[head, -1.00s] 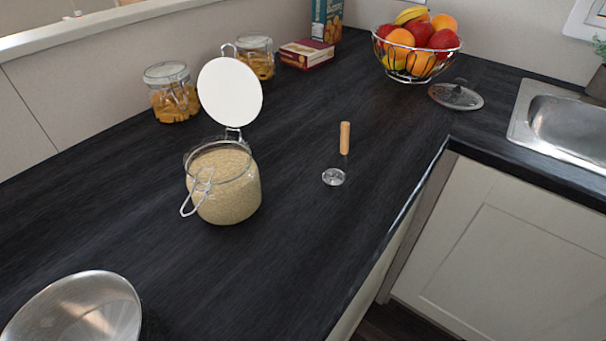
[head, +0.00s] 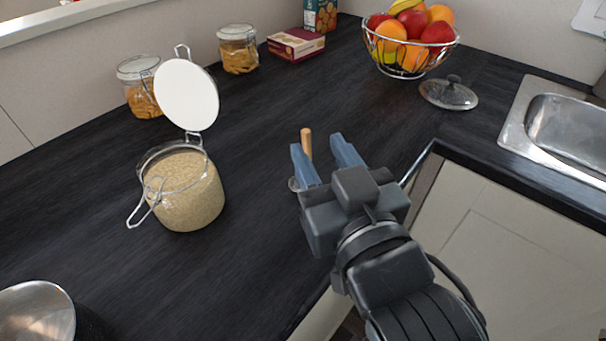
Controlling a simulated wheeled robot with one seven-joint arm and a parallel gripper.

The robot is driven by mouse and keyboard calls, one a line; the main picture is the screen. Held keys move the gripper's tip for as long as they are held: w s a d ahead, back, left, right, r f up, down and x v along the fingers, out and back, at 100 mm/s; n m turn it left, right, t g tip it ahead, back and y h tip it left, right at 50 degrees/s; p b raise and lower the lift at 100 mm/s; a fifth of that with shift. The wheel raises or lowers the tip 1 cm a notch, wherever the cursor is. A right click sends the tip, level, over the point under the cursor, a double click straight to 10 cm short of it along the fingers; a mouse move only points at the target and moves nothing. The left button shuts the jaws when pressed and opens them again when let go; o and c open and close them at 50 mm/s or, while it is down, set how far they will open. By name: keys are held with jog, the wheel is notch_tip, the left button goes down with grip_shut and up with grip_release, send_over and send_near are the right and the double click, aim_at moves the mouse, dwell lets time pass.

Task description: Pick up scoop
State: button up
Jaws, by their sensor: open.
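The scoop (head: 306,142) lies on the dark countertop (head: 260,95), its wooden handle pointing to the back. Its metal bowl is mostly hidden behind my gripper's left finger, with only a sliver of it showing. My gripper (head: 322,146) is open, with two blue fingers spread apart. In the picture the handle shows just beside the left finger, toward the gap between the fingers. I cannot tell how high the fingers are above the counter or whether they touch the scoop.
An open glass jar of grain (head: 185,195) stands to the left, lid raised. A metal pot (head: 36,310) is at lower left. Pasta jars (head: 238,50), a box (head: 296,44), a fruit basket (head: 412,58), a glass lid (head: 449,93) and a sink (head: 565,130) are farther back.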

aim_at(307, 139)
jog(key=x, duration=0.4)
jog(key=p+x, duration=0.1)
jog(key=x, duration=0.2)
jog(key=shift+a+f, duration=0.2)
jog(key=shift+f, duration=0.15)
jog(key=shift+c, duration=0.3)
grip_shut()
